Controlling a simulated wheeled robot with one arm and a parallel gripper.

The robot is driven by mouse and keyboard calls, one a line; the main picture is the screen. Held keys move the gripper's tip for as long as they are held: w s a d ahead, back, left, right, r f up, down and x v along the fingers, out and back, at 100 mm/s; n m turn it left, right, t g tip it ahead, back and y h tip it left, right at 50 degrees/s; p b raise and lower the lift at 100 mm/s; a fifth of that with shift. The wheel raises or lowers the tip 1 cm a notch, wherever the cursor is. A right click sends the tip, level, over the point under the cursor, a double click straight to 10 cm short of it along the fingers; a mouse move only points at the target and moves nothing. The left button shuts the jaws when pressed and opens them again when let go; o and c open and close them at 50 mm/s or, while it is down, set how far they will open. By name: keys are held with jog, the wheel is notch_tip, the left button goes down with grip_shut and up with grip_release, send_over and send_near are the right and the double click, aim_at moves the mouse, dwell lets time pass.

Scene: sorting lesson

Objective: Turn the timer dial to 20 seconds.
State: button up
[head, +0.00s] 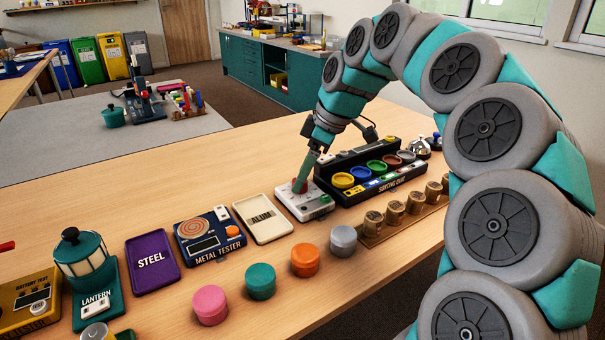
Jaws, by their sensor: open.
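A small white box (310,209) with a red round part (296,185) on top stands on the table, between the aluminum tray and the sorting quiz. It looks like the timer, but its markings are too small to read. A green spot shows near its right front. My gripper (301,186) points down at the red part, with its fingertips at or just above it. The fingers cover part of the red part, so I cannot tell its setting or whether the fingers touch it.
A black sorting quiz (377,187) with coloured cups stands close on the right. A cream aluminum tray (263,219) and a metal tester (209,237) are on the left. Several coloured round pots, including an orange one (305,259), stand in front. Wooden cups (396,212) line the right side.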

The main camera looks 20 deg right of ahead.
jog(key=shift+a+f, duration=0.15)
jog(key=shift+f, duration=0.3)
grip_shut()
dwell(0.4)
